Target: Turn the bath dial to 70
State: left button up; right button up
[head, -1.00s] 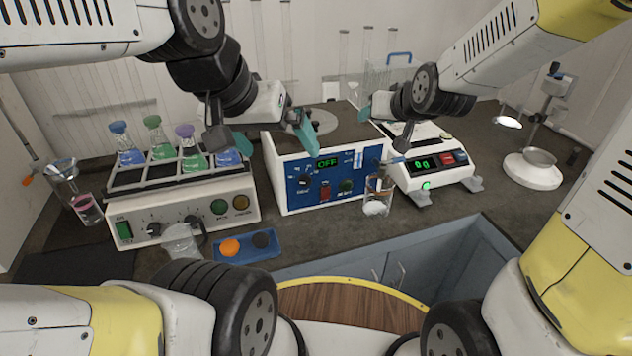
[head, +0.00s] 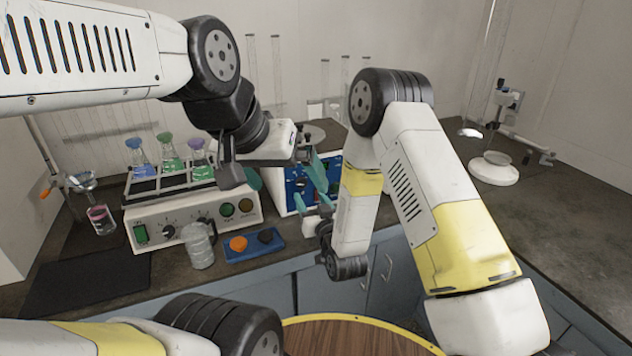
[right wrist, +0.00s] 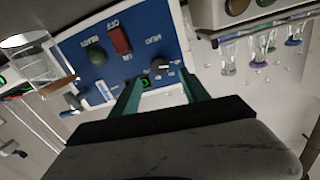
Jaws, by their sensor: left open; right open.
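The bath appears to be the white box with a blue front panel (head: 294,191), partly hidden behind my grippers in the head view. In the right wrist view its panel (right wrist: 98,62) shows tilted and upside down, with a black dial (right wrist: 161,67), a red switch (right wrist: 119,40) and a small green display (right wrist: 145,82). The dial's setting is too small to read. My right gripper (right wrist: 163,90) is open, its teal fingers pointing at the panel near the dial; I cannot tell any contact. My left gripper (head: 285,176) is open and empty in front of the box.
A shaker (head: 183,222) with several flasks stands left of the box. A glass jar (head: 198,247) and a blue tray (head: 266,251) stand before it. In the right wrist view a beaker (right wrist: 38,64) is beside the panel. A white stand (head: 494,170) is at the right.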

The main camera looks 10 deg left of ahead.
aim_at(303, 184)
jog(key=x, duration=0.7)
jog(key=shift+w, duration=0.1)
jog(key=shift+c, duration=0.4)
grip_shut()
